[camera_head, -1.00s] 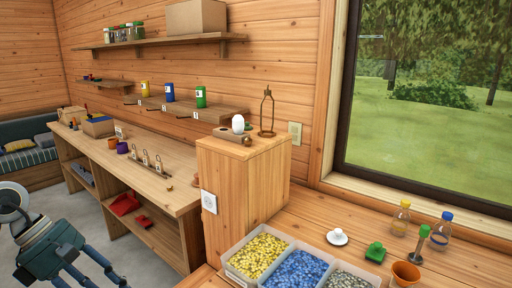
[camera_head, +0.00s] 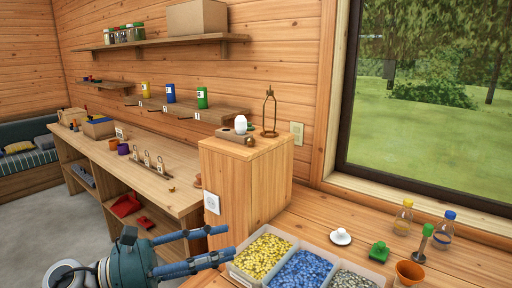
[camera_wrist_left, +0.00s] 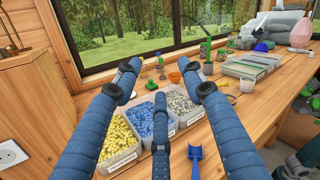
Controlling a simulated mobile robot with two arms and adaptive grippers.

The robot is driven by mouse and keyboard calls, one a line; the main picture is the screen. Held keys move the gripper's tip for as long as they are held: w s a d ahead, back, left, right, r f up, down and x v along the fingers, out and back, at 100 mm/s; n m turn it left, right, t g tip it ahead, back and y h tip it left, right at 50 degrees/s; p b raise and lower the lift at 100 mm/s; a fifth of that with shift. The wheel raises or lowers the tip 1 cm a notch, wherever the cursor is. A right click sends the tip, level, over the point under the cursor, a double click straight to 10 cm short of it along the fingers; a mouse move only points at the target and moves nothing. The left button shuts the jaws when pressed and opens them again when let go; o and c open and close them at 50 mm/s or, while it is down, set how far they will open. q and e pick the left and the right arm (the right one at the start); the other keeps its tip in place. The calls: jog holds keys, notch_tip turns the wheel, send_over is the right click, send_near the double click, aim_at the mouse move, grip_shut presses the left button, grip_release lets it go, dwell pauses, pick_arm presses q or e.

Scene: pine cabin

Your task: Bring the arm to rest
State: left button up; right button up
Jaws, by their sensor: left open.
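My left gripper (camera_head: 227,244) comes in from the bottom left in the head view, its blue fingers spread apart and pointing right. It is empty. Its fingertips are close to the left side of the bins of pebbles, and I cannot tell the exact gap. In the left wrist view the open fingers (camera_wrist_left: 160,80) reach over the bins with nothing between them.
Bins hold yellow (camera_head: 262,250), blue (camera_head: 298,268) and grey pebbles (camera_head: 352,280). A wooden cabinet (camera_head: 245,180) stands behind them. An orange pot (camera_head: 408,274) and bottles (camera_head: 403,218) are at right. A blue scoop (camera_wrist_left: 195,155) lies on the bench.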

pick_arm(q)
jog(key=w+a+f+n+t+y, duration=0.1)
jog(key=w+a+n+t+y, duration=0.15)
jog(key=n+t+y, duration=0.4)
jog(key=w+a+n+t+y, duration=0.1)
jog(key=w+a+n+t, duration=0.2)
jog(key=n, duration=0.7)
jog(key=w+a+f+n+t+y, duration=0.1)
jog(key=a+n+t+y, duration=0.3)
jog(key=n, duration=0.5)
jog(key=s+a+f+n+g+y, duration=0.2)
jog(key=s+a+f+n+y, duration=0.15)
jog(key=f+n, duration=0.35)
jog(key=s+a+f+n+g+y, duration=0.2)
jog(key=a+f+n+g+y, duration=0.15)
jog(key=f, duration=0.65)
jog(key=s+d+f+n+g, duration=0.2)
jog(key=s+f+n+g, duration=0.25)
jog(key=s+f, duration=0.6)
jog(key=s+d+f+n+g, duration=0.25)
jog(key=s+f+g, duration=0.4)
jog(key=s, duration=0.75)
notch_tip(320, 180, down, 25)
jog(key=s+a+g, duration=0.1)
jog(key=s, duration=0.1)
jog(key=s+a+f+g, duration=0.1)
jog(key=s+a+f, duration=0.2)
jog(key=s+f, duration=1.4)
jog(key=shift+s+f+h, duration=0.25)
jog(key=shift+f+h, duration=0.1)
